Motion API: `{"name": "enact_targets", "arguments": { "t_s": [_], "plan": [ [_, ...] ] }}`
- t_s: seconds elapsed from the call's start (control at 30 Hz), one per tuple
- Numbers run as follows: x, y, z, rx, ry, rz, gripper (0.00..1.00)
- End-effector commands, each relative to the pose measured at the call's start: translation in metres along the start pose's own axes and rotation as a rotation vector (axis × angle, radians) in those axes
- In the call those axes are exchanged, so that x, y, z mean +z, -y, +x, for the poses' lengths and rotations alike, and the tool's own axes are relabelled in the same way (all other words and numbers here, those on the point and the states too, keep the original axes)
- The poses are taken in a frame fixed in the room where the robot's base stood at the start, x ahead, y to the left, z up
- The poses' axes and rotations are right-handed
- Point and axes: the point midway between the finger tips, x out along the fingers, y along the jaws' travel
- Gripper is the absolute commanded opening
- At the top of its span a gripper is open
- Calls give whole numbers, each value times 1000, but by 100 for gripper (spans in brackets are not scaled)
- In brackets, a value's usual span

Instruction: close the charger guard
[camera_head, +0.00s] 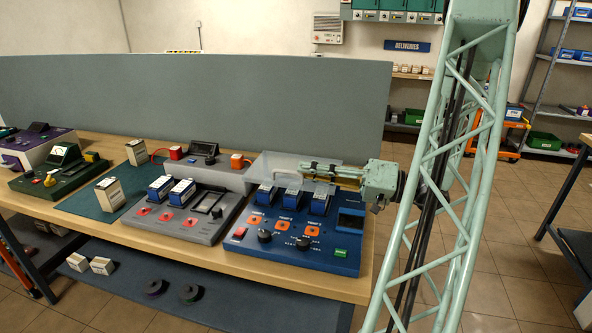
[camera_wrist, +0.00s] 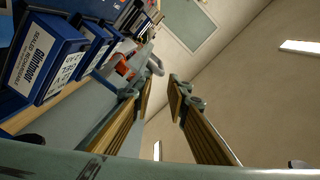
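The charger guard (camera_head: 268,163) is a clear, pale panel standing up at the back of the blue charger (camera_head: 318,258), above its row of blue batteries (camera_head: 292,203). My gripper (camera_head: 306,168) reaches in from the right at the guard's height, and its fingers overlap the panel in the head view. I cannot tell whether they touch it. In the wrist view my gripper (camera_wrist: 158,88) has its two wood-coloured fingers spread apart with nothing seen between them. The blue batteries (camera_wrist: 45,62) show at the left there.
A grey charger (camera_head: 180,222) with two blue batteries stands left of the blue one. A grey power unit (camera_head: 203,165) with red blocks is behind it. A grey partition (camera_head: 190,100) runs along the back of the bench.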

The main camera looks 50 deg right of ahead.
Motion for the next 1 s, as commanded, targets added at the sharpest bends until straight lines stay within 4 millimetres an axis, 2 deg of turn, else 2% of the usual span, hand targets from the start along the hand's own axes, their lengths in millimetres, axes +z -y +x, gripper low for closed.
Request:
{"name": "enact_targets", "arguments": {
  "t_s": [0.03, 0.5, 1.0],
  "plan": [
    [17, -8, -10, 9, 21, 23, 20],
    [6, -3, -50, 5, 14, 3, 20],
    [3, 0, -58, 2, 13, -4, 20]
  ]
}}
